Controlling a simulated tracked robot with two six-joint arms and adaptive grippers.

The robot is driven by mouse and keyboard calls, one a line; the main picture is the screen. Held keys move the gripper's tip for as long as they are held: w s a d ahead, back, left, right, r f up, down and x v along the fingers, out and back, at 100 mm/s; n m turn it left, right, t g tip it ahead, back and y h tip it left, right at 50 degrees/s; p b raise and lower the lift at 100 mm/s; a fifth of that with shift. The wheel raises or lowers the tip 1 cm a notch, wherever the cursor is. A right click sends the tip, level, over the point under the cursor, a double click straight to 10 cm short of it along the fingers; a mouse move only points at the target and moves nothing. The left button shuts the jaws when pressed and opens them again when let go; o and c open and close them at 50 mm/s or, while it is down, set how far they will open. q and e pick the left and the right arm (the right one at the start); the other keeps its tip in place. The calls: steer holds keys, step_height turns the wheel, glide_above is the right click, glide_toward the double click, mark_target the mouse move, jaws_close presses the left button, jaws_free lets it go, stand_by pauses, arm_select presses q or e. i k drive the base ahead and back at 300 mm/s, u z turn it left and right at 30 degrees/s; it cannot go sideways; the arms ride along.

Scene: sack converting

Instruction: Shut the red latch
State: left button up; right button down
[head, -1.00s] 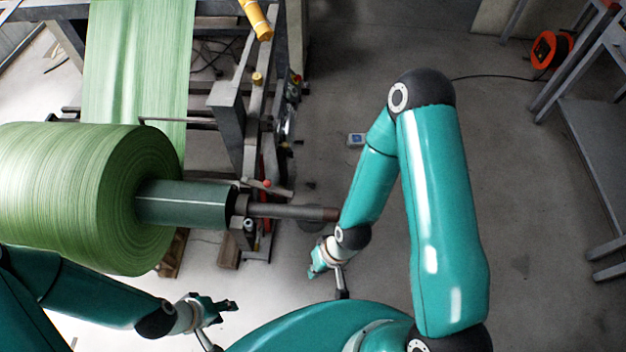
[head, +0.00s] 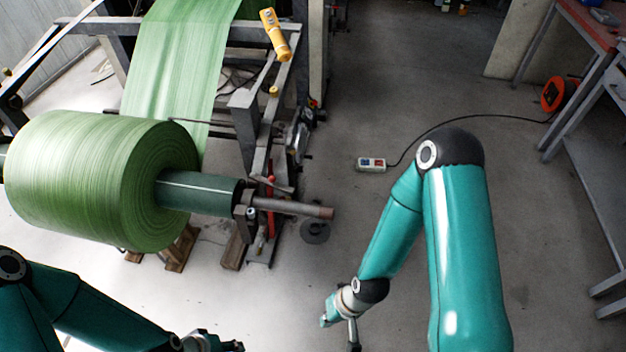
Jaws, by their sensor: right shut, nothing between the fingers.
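The red latch appears as a small red knob (head: 270,179) at the bearing where the roll's shaft rests on the machine frame. It is too small to tell how far it stands open. The grey shaft end (head: 292,207) sticks out to the right just below it. My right gripper (head: 326,317) is shut and empty, low in the view, well below and to the right of the latch. My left gripper (head: 228,346) is at the bottom edge, partly cut off, and its finger opening does not show. Neither gripper touches the latch.
The green roll (head: 95,180) stands left of the latch, its web (head: 180,60) running up into the machine. A yellow pendant (head: 274,35) hangs above. A socket block (head: 371,164) with a cable lies on the floor. A bench (head: 600,160) stands at right.

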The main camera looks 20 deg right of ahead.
mark_target(271, 181)
steer(key=u, duration=0.15)
steer(key=i, duration=0.9)
steer(key=z, duration=0.2)
steer(key=k, duration=0.9)
steer(key=u, duration=0.2)
steer(key=i, duration=0.9)
steer(key=z, duration=0.05)
